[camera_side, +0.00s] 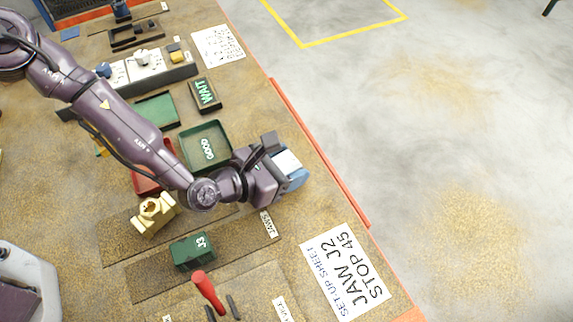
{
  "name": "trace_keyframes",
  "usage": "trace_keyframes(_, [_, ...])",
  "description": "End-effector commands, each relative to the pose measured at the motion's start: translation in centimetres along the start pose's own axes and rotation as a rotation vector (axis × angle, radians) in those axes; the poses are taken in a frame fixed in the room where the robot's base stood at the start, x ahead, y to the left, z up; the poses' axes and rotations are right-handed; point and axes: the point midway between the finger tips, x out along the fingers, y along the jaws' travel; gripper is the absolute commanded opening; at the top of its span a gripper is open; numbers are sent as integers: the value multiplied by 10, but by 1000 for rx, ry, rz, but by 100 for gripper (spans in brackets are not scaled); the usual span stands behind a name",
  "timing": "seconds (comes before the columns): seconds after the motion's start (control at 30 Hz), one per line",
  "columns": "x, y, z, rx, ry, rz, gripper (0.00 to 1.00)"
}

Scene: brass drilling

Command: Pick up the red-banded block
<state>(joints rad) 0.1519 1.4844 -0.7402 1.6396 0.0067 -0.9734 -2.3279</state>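I cannot make out a block with a red band in the side view. A dark green block marked J3 (193,250) sits on a dark strip at the lower middle. My gripper (284,172) is at the end of the purple arm, above the bench's right part, up and to the right of the green block and apart from it. A blue and white piece shows at the arm's end; I cannot tell whether it is part of my gripper or something held. The fingertips are not clear.
A brass fitting (153,213) stands left of the green block. A green tray marked GOOD (203,138) and a red tray (146,184) lie beyond. A red-handled tool (207,290) stands in front. A set-up sheet (345,272) lies near the orange bench edge (318,150).

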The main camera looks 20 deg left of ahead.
Motion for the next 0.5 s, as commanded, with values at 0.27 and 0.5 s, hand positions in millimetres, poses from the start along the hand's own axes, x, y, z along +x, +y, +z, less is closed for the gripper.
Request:
trace_keyframes(0.27, [0,0,2,0,-5,1,3])
trace_keyframes(0.5, [0,0,4,0,-6,1,3])
